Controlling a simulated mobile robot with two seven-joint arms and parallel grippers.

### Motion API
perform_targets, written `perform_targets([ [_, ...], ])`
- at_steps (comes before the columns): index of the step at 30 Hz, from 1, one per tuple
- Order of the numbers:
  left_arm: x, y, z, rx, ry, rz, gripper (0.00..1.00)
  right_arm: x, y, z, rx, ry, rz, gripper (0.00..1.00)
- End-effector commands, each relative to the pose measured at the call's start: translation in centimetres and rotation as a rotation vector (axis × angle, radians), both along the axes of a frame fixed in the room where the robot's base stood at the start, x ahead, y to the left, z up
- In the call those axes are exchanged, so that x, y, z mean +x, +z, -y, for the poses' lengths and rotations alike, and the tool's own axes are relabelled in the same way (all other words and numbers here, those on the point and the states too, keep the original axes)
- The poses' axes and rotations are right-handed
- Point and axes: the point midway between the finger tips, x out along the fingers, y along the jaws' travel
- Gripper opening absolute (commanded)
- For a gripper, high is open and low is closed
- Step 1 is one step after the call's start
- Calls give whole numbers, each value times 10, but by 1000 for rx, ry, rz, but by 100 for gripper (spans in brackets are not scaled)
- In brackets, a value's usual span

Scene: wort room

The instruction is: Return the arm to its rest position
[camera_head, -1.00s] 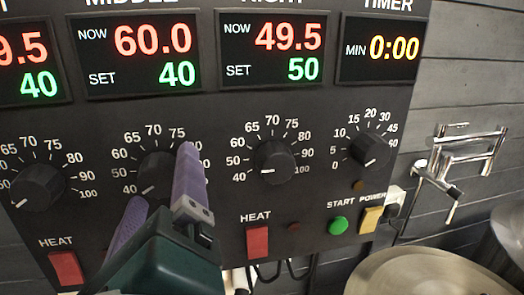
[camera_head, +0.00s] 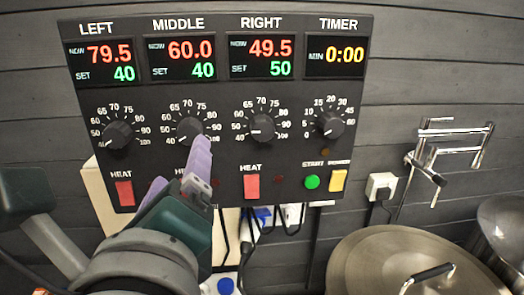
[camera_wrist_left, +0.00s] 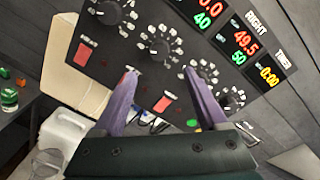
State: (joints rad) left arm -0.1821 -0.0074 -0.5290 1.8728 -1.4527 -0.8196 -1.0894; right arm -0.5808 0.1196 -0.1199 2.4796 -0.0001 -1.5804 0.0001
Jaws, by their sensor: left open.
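My left gripper (camera_head: 180,178) has purple fingers and a dark green body. It is in front of the lower middle of the black control panel (camera_head: 225,120), below the middle dial (camera_head: 190,130). In the left wrist view the gripper (camera_wrist_left: 165,85) is open, its two fingers apart with nothing between them, and the panel lies beyond the fingertips. It hides part of the middle heat switch. My right gripper is not in view.
A lidded steel pot (camera_head: 390,262) stands at the lower right, below a wall-mounted faucet (camera_head: 450,150). A wall socket (camera_head: 381,186) with a plug is beside the panel. Cables hang below the panel. A white jug (camera_wrist_left: 62,135) shows in the left wrist view.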

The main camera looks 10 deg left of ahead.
Motion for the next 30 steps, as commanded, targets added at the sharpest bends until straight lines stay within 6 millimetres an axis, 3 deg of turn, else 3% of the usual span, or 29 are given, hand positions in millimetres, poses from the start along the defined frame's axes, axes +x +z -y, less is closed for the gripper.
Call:
perform_targets([
  [5, -1, 0, -1, -7, 3, -2, 75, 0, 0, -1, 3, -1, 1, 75],
  [8, -7, -7, -15, -112, 51, -23, 75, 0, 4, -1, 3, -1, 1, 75],
  [11, -25, -25, -46, -396, 185, -71, 75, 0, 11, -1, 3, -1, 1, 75],
  [13, -49, -44, -68, -674, 331, -112, 75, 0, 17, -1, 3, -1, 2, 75],
  [16, -91, -70, -86, -1079, 574, -170, 75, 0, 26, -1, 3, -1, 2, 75],
  [21, -157, -88, -75, -1587, 949, -270, 75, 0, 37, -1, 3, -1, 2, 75],
  [24, -184, -86, -62, -1748, 1104, -321, 75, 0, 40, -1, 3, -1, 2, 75],
  [30, -203, -83, -50, -1854, 1223, -370, 75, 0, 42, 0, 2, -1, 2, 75],
])
